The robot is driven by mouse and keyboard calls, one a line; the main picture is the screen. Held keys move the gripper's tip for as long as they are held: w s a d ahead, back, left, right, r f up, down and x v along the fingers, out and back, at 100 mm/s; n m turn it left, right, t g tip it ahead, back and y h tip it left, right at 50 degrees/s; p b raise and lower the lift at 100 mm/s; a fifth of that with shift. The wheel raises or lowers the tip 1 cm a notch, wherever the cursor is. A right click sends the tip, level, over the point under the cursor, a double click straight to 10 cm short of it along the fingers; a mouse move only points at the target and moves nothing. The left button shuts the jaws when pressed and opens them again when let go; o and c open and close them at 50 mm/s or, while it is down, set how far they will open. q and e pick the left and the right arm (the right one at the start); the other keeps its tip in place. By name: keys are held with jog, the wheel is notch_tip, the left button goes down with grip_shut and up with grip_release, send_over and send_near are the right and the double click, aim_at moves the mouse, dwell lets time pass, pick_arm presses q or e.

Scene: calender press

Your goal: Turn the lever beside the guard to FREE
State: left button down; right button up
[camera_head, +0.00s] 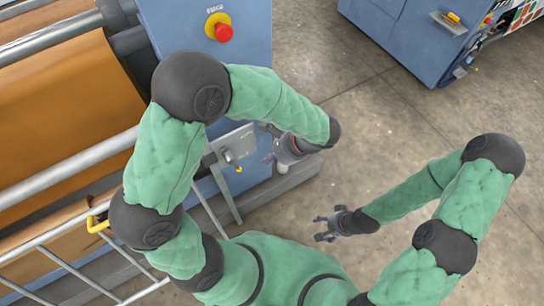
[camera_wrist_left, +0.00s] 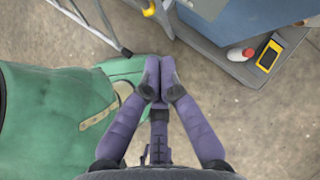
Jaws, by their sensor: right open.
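A grey plate (camera_head: 232,143) with a small lever fitting sits on the blue machine post, beside the barred guard (camera_head: 78,273). A small yellow tip (camera_head: 239,169) shows at the plate's lower edge; my arm partly crowds this area. I cannot read the lever's setting or any FREE marking. My left gripper (camera_head: 268,150) is just right of the plate, apart from it. In the left wrist view its fingers (camera_wrist_left: 160,72) are together with nothing seen between them. My right gripper (camera_head: 326,226) is open and empty over the floor, away from the machine.
A red stop button (camera_head: 223,32) on yellow is on the post's top. Orange-brown rollers (camera_head: 70,95) lie left. Another blue cabinet (camera_head: 400,30) stands at upper right. The floor (camera_head: 370,115) between is clear.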

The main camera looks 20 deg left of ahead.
aim_at(238, 168)
pick_arm(q)
jog(key=s+a+f+b, duration=0.1)
jog(key=a+f+b, duration=0.2)
jog(key=a, duration=0.3)
jog(key=shift+s+a+f, duration=0.2)
jog(key=shift+a+f, duration=0.1)
jog(key=shift+f, duration=0.45)
jog(key=shift+s+a+f+g+y+p, duration=0.25)
jog(key=shift+a+g+y+p, duration=0.2)
jog(key=shift+p, duration=0.35)
jog(key=shift+s+a, duration=0.15)
jog(key=shift+s+f, duration=0.1)
jog(key=shift+f, duration=0.15)
jog(key=shift+r, duration=0.15)
